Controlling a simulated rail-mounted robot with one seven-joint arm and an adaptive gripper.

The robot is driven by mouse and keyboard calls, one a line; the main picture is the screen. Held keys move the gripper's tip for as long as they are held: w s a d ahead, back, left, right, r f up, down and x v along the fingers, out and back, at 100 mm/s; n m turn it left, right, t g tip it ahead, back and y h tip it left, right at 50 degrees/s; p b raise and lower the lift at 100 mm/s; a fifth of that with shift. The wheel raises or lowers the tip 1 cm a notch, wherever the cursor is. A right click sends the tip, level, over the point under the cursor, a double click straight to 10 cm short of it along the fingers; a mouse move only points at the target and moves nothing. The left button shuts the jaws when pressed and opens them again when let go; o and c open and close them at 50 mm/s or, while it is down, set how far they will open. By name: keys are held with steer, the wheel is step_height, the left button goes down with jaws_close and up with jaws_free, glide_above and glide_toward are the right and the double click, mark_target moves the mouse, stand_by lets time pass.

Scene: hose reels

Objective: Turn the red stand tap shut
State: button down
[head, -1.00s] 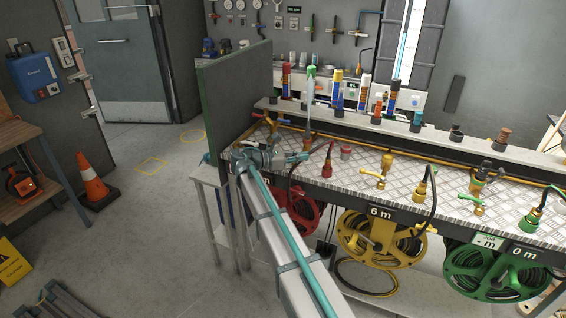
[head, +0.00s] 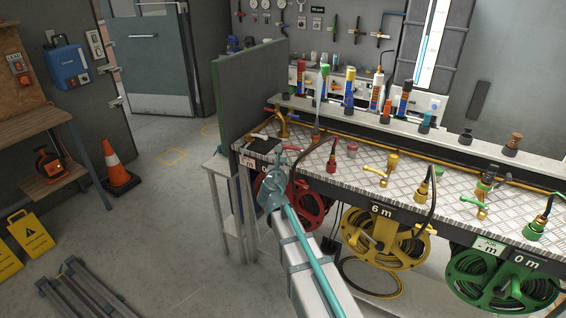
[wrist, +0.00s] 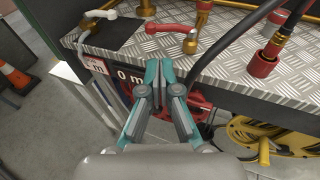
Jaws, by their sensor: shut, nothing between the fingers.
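In the head view my gripper (head: 270,182) is beside the bench's left front corner, hiding part of the edge.
A red hose coupling (wrist: 263,62) with a black hose stands right of the small tap. A red reel (head: 310,207) hangs under the bench, with a yellow reel (head: 384,240) and a green reel (head: 500,275) further right. A green panel (head: 243,95) closes the bench's left end.

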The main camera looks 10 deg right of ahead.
steer(key=p+x, duration=0.2)
steer(key=x, duration=1)
steer(key=shift+s+f, duration=0.1)
